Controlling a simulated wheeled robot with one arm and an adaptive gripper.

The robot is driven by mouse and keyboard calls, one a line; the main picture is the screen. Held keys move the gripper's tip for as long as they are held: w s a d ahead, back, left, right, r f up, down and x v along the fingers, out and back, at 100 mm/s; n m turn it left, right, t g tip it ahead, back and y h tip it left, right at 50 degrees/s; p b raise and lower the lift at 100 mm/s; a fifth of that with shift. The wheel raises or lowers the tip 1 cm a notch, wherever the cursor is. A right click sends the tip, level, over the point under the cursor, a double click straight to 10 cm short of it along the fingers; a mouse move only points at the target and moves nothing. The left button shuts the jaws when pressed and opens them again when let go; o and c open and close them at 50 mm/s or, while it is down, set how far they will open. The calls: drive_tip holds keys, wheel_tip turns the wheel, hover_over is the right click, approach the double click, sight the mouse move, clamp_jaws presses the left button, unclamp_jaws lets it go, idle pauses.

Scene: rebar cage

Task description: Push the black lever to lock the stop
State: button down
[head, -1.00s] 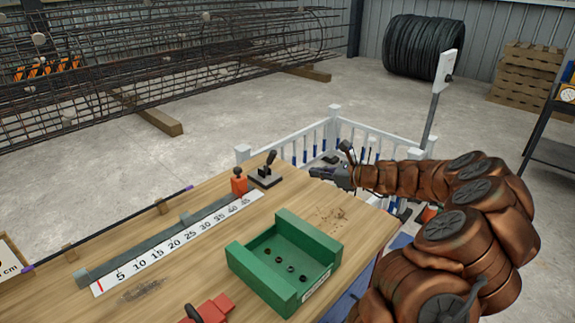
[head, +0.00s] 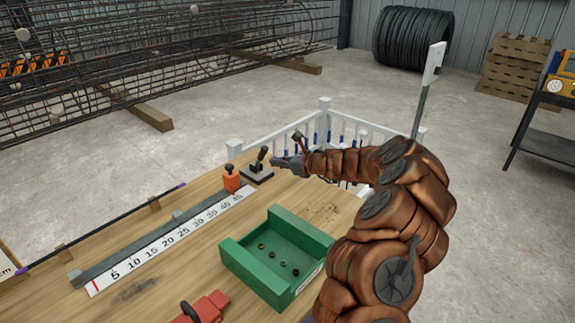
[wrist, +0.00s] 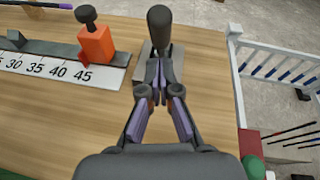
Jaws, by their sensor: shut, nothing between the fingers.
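The black lever (head: 262,154) stands upright on a small grey base plate (head: 256,174) at the far right corner of the wooden table. It also shows in the wrist view (wrist: 159,28), straight ahead of the fingers. The orange stop (head: 231,180) with a dark knob sits at the high-number end of the ruler (head: 170,239), left of the lever; it also shows in the wrist view (wrist: 96,45). My gripper (head: 275,161) is shut and empty, its tips just right of the lever in the head view. In the wrist view its fingertips overlap the lever's base; I cannot tell whether they touch.
A green tray (head: 234,257) with several small dark rings stands at the table's front right. A red tool (head: 205,308) lies at the front edge. A white railing (head: 324,118) stands beyond the table's corner. A thin dark bar (head: 105,226) lies on the left.

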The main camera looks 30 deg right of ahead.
drive_tip(key=shift+w+a+r, duration=0.35)
drive_tip(key=shift+w+a, duration=0.1)
drive_tip(key=shift+w, duration=0.2)
drive_tip(key=shift+a+r+p, duration=0.1)
drive_tip(key=shift+r+p, duration=0.15)
drive_tip(key=shift+p, duration=0.35)
